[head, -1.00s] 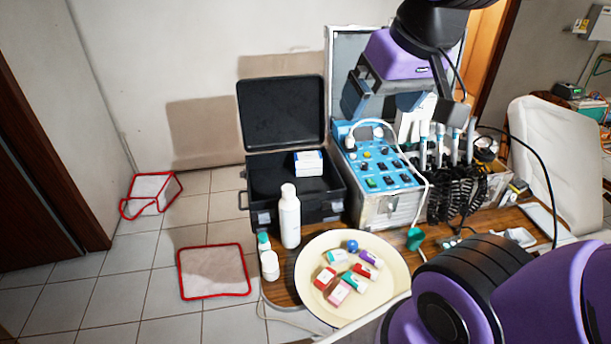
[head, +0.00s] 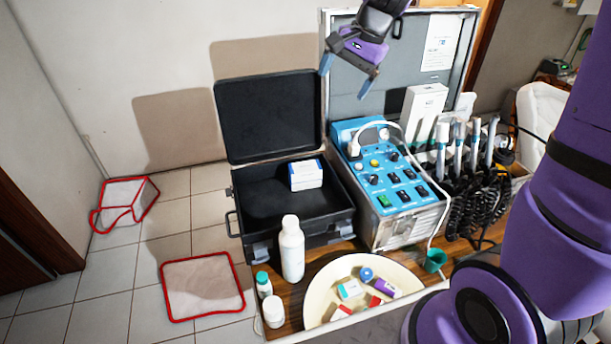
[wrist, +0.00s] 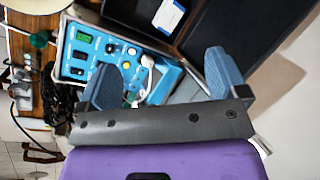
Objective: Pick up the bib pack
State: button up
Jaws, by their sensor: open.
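The likely bib pack, a white box with blue edges (head: 306,174), sits at the back right inside the open black case (head: 290,223). Its label is too small to read. The white and blue box also shows in the wrist view (wrist: 168,15), at the top. My gripper (head: 346,75) is open and empty, high in front of the grey raised lid, above and to the right of the box. In the wrist view its two blue finger pads (wrist: 163,78) stand wide apart with nothing held between them.
The blue control unit (head: 388,175) with hoses and handpieces stands right of the case. A tall white box (head: 424,112) rises behind it. A white bottle (head: 291,250) stands in front of the case. A cream tray (head: 318,298) holds several small packs. Red-edged pieces lie on the floor.

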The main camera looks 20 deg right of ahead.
jog(key=w+f+m+g, duration=0.1)
jog(key=w+f+m, duration=0.3)
jog(key=w+f, duration=0.6)
jog(key=m+y, duration=0.1)
jog(key=m, duration=0.4)
send_near(306, 166)
jog(key=shift+w+a+f+g, duration=0.1)
jog(key=shift+a+f+g, duration=0.05)
jog(key=shift+a+g, duration=0.2)
jog(key=shift+w+a+f, duration=0.15)
jog(key=shift+f, duration=0.85)
jog(key=shift+x, duration=4.95)
jog(key=shift+w+f, duration=0.1)
jog(key=shift+f, duration=0.05)
jog(key=c, duration=1)
